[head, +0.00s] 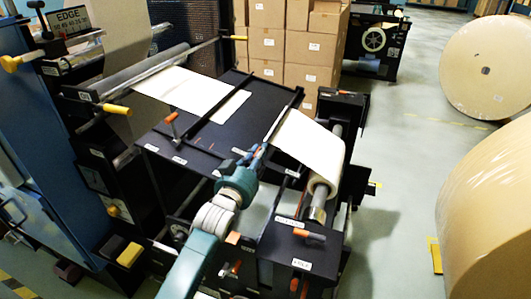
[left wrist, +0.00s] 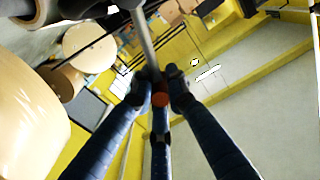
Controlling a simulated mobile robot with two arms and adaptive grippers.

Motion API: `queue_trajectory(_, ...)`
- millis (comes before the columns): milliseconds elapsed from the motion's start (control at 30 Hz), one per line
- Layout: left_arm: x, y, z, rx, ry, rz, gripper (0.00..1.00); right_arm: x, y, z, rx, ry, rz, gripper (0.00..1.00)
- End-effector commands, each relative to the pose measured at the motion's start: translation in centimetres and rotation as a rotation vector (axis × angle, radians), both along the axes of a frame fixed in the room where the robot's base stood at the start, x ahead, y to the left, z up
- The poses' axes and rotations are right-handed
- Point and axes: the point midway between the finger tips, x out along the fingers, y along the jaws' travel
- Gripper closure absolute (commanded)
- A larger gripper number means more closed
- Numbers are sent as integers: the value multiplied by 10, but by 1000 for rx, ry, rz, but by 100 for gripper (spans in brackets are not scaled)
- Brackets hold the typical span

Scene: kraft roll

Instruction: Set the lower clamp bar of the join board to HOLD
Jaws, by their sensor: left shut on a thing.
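The join board (head: 190,140) is a black table in the middle of the head view. A dark clamp bar (head: 216,118) crosses it between two pieces of pale paper. The lower clamp bar (head: 283,115) runs along the edge nearer the paper roll. My left gripper (head: 258,155) is at the near end of this bar, shut on its orange-red handle. In the left wrist view the handle's round red end (left wrist: 160,98) shows between the dark blue fingers, below a grey bar (left wrist: 143,40). The bar's HOLD mark cannot be read. My right gripper is not in view.
An orange lever (head: 171,118) stands at the other clamp bar's near end. Pale paper (head: 310,140) runs down to a roller at the right. Cardboard boxes (head: 285,45) stand behind the board. Large kraft rolls (head: 487,70) stand on the open floor to the right.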

Motion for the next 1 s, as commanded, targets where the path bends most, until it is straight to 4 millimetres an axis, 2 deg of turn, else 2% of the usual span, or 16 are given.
queue_trajectory(33, 2, 4, 10, -38, 0, 1, 100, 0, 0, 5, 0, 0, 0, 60)
queue_trajectory(433, 9, 26, 14, -287, 78, 0, 100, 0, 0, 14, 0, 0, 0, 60)
queue_trajectory(1000, 12, 33, 14, -364, 102, -1, 100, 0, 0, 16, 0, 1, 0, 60)
